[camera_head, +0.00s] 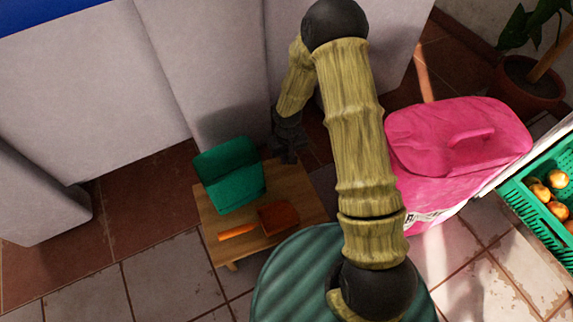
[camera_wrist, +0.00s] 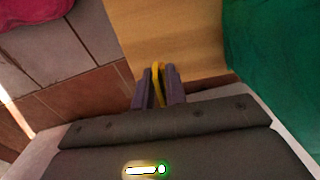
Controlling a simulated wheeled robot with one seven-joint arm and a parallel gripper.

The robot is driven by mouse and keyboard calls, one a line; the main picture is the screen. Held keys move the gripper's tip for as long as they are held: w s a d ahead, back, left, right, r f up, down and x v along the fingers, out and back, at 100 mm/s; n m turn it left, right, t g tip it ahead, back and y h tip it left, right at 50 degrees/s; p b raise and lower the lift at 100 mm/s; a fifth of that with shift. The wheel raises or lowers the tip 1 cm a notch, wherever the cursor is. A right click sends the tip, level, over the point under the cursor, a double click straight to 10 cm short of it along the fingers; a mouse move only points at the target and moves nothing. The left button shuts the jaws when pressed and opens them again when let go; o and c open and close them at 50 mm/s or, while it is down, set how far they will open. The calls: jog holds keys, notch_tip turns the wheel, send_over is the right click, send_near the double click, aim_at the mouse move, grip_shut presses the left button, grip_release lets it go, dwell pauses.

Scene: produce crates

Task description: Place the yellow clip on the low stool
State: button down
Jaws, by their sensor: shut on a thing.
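The yellow clip (camera_wrist: 157,72) is a thin yellow piece held between the two dark fingers of my gripper (camera_wrist: 159,76) in the wrist view. The low stool (camera_head: 292,189) is a small wooden one on the floor, left of my arm in the head view. In that view my gripper (camera_head: 288,153) is at the stool's back edge, and the clip cannot be made out. In the wrist view the pale wooden stool top (camera_wrist: 165,35) lies beyond the fingertips. I cannot tell whether the clip touches it.
A green container (camera_head: 230,177) stands on the stool's left back part. An orange-handled scoop (camera_head: 276,218) lies near its front. The bare stool top is at the back right.

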aim_at(287, 169)
jog(key=shift+f+b, duration=1.25)
jog(key=shift+f, duration=0.6)
jog(key=shift+s+f, duration=0.1)
jog(key=shift+f, duration=0.05)
jog(key=c, duration=1.4)
grip_release()
jog(key=shift+c, duration=0.2)
notch_tip(287, 169, up, 12)
jog(key=p, duration=0.7)
jog(key=shift+f, duration=0.2)
jog(key=shift+r+p, duration=0.4)
